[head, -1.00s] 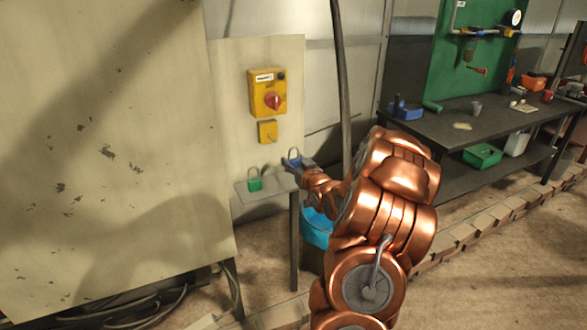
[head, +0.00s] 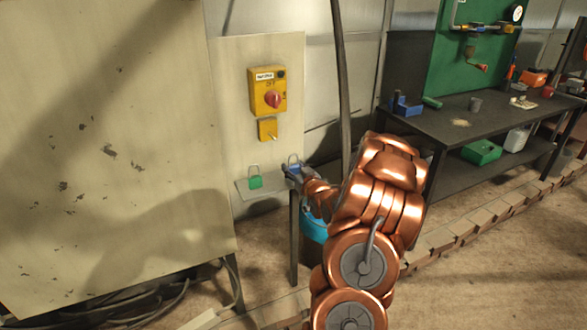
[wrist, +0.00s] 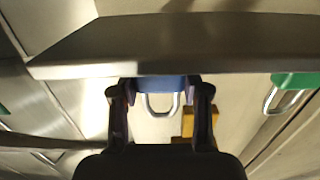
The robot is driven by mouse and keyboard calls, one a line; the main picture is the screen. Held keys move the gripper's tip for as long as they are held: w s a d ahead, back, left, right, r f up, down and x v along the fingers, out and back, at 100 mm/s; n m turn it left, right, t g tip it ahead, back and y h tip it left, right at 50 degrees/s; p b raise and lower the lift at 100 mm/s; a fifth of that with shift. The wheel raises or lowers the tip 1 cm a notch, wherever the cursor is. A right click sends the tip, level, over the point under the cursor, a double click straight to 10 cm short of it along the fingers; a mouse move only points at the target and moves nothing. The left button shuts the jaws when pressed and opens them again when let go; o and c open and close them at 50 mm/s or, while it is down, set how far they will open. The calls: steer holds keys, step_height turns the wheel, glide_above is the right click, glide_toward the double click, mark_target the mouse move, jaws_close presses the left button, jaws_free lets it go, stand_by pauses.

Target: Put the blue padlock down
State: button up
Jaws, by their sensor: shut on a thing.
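The blue padlock (head: 294,168) is upright, shackle up, at the right end of a small grey shelf (head: 244,194). My gripper (head: 300,174) is shut on it from the right; its fingers partly hide the padlock's body. In the wrist view, which looks upside down, the blue body (wrist: 161,83) sits between my two fingertips (wrist: 158,92), right against the shelf's edge (wrist: 170,62). I cannot tell whether its base touches the shelf top. The green padlock (head: 256,182) stands on the shelf to the left, also in the wrist view (wrist: 293,80).
A yellow switch box (head: 268,92) with a red knob and a smaller yellow box (head: 267,130) are on the panel behind the shelf. A blue bucket (head: 314,228) stands below. A dark workbench (head: 460,118) is at the right. The shelf's middle, between the padlocks, looks clear.

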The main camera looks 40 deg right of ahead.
steer(key=o, duration=1.2)
